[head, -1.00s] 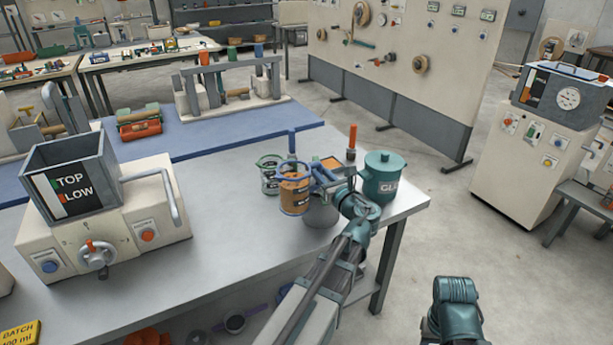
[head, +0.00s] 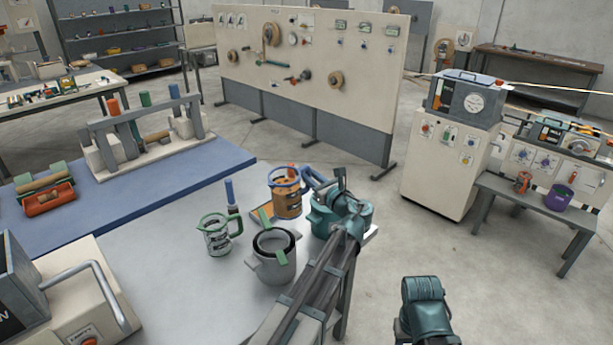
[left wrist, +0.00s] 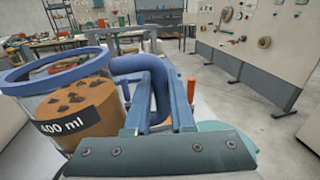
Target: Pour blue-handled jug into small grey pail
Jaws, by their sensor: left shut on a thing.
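The blue-handled jug (head: 287,201) is clear with a blue rim and holds brown-orange contents. It looks about upright, beyond and to the right of the small grey pail (head: 272,268), not over its mouth. My left gripper (head: 326,184) is shut on the jug's blue handle. In the left wrist view the jug (left wrist: 75,110) is at left, labelled 400 ml, with dark specks on its contents, and its handle (left wrist: 138,68) is between the fingers. The pail stands on the table with a dark opening and green on its rim. My right gripper is out of view.
A green-handled jug (head: 217,238) stands left of the pail. A teal pot (head: 322,223) is partly hidden behind my left arm, near the table's right edge.

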